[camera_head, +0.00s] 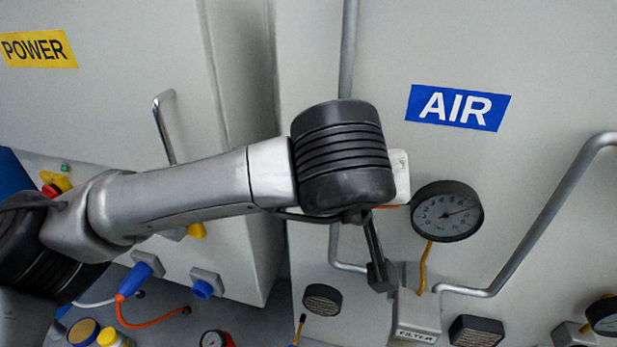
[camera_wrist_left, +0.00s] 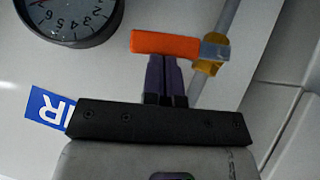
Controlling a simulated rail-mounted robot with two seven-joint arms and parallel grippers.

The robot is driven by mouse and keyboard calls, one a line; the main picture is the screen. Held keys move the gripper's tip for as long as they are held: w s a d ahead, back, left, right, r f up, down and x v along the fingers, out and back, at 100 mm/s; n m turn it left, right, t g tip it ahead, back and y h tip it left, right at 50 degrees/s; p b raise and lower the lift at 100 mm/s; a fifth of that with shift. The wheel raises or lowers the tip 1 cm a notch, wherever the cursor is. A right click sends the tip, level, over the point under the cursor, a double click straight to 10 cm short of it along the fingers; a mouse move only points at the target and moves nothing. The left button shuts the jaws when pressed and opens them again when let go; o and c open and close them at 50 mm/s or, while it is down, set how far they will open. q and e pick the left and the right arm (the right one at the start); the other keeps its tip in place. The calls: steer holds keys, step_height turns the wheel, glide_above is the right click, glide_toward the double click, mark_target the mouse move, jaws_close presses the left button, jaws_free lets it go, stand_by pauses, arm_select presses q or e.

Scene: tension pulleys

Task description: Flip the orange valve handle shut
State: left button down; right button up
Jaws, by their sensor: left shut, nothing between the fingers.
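The orange valve handle (camera_wrist_left: 165,44) shows in the left wrist view, sticking out sideways, roughly across the grey pipe (camera_wrist_left: 229,18). Its metal end (camera_wrist_left: 214,47) sits at a yellow-brown valve body (camera_wrist_left: 208,68) on the pipe. My left gripper (camera_wrist_left: 166,60) is shut and empty. Its dark fingertips are right beside the handle's long edge; I cannot tell if they touch. In the head view only a thin orange sliver of the handle (camera_head: 389,206) shows beside my black wrist, which hides the valve and most of the gripper. My right gripper is not in view.
A round gauge (camera_head: 447,211) is just right of my wrist, with the blue AIR label (camera_head: 459,107) above. A filter block (camera_head: 416,312) and a bent pipe (camera_head: 540,222) are below and right. Left is a POWER cabinet (camera_head: 110,90) with a metal handle (camera_head: 164,127).

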arm_select(q)
steer(key=shift+s+d+f+m+y+b, duration=0.1)
steer(key=shift+d+f+m+y+b, duration=0.5)
steer(key=shift+f+y, duration=0.3)
steer(key=shift+f, duration=0.2)
steer(key=w+d+r+v, duration=0.1)
steer(key=v, duration=1.2)
steer(key=shift+w+r, duration=0.25)
steer(key=shift+r, duration=0.25)
steer(key=shift+d, duration=0.1)
